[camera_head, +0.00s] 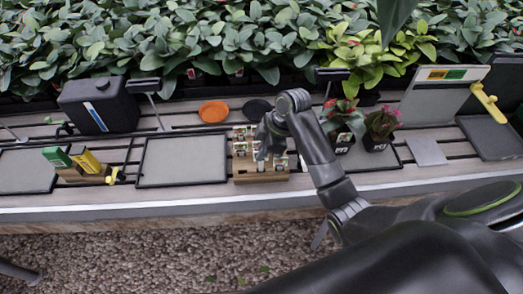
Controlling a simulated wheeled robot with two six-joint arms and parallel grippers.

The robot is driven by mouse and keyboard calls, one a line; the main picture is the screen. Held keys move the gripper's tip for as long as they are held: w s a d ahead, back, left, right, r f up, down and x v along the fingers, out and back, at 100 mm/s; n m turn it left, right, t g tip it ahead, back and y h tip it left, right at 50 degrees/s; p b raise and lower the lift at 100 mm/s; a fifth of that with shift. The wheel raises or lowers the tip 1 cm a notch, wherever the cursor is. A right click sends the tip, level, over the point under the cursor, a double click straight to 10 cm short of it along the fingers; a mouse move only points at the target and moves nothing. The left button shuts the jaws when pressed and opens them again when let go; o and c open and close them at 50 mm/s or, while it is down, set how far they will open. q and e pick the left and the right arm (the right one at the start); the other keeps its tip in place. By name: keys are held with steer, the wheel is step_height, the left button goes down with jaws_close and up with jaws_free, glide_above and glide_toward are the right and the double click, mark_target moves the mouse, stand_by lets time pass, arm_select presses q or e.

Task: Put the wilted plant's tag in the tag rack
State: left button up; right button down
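The wooden tag rack (262,178) stands near the front edge of the bench, with several small white picture tags in it. My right gripper (266,148) points down at the rack, its fingers among or just above the tags. I cannot make out a gap between the fingers or a tag held in them. A red-and-green potted plant (342,116) and a pink-flowered potted plant (382,123) stand right of my wrist, each with a pale label at its pot. I cannot tell which is wilted. A dark tip, perhaps my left gripper (22,272), shows at the lower left.
A grey tray (182,160) lies left of the rack, and a wooden block with green and yellow packets (88,162) stands further left. An orange saucer (213,111) lies behind. A black canister (98,105) stands at the left. Dense plants line the back.

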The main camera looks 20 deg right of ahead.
steer(key=shift+f, duration=0.15)
steer(key=shift+f+b, duration=0.6)
steer(key=shift+f, duration=1.05)
steer(key=c, duration=1.5)
jaws_free()
steer(key=shift+c, duration=0.2)
steer(key=v, duration=0.9)
steer(key=shift+d+r, duration=0.2)
steer(key=p+v, duration=0.4)
steer(key=v, duration=0.4)
